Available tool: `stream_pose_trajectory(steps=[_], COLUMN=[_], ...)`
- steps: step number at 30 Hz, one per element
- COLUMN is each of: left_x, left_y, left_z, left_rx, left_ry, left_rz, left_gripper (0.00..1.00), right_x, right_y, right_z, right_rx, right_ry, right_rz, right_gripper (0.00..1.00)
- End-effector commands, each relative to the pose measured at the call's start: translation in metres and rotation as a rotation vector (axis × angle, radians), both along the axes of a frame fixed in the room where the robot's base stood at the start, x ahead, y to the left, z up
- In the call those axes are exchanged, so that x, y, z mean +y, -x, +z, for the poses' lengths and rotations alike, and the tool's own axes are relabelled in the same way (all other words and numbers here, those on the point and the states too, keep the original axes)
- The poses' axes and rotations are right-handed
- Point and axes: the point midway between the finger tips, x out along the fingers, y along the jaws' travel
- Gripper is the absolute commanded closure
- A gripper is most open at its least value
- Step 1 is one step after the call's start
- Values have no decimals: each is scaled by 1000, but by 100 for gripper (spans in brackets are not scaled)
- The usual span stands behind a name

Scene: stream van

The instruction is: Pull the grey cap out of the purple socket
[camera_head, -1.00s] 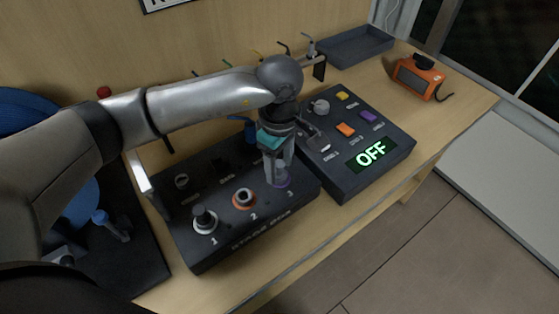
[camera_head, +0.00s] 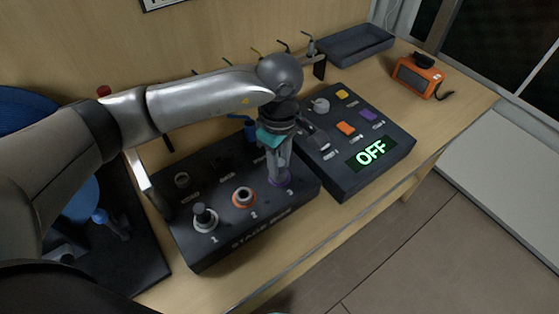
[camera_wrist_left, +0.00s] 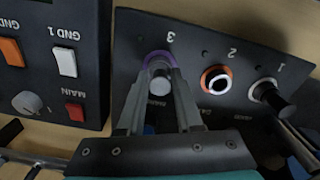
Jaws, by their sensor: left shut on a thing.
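The purple socket (camera_head: 286,183) is numbered 3 on the black stage box (camera_head: 222,232). Its purple ring (camera_wrist_left: 147,62) also shows in the left wrist view. The grey cap (camera_wrist_left: 160,76) sits at that ring, between my fingers. My left gripper (camera_head: 279,178) points down over the socket, and it also shows in the left wrist view (camera_wrist_left: 160,88). It is shut on the cap. I cannot tell how deep the cap sits, as the fingers hide part of it. My right gripper is not in view.
An orange socket (camera_head: 243,197) and a socket with a black plug (camera_head: 204,217) are beside it. A control box (camera_head: 352,183) showing OFF stands to the right. An orange device (camera_head: 417,78) and a grey tray (camera_head: 356,46) are at the back. The table's front edge is close.

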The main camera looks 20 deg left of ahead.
Motion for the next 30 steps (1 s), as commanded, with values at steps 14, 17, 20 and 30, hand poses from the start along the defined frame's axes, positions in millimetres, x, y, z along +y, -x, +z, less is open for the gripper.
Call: stream_pose_trajectory(steps=[14, 17, 20, 30], left_x=[0, 0, 0, 0], left_y=[0, 0, 0, 0], left_z=[2, 5, 8, 16], left_rx=[-1, -1, -1, -1], left_ry=[0, 0, 0, -1], left_rz=[0, 0, 0, 0], left_gripper=[100, 100, 100, 100], right_x=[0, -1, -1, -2], right_y=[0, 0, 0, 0], right_z=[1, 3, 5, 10], right_rx=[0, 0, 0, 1], right_ry=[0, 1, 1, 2], right_rz=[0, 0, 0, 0], right_gripper=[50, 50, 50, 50])
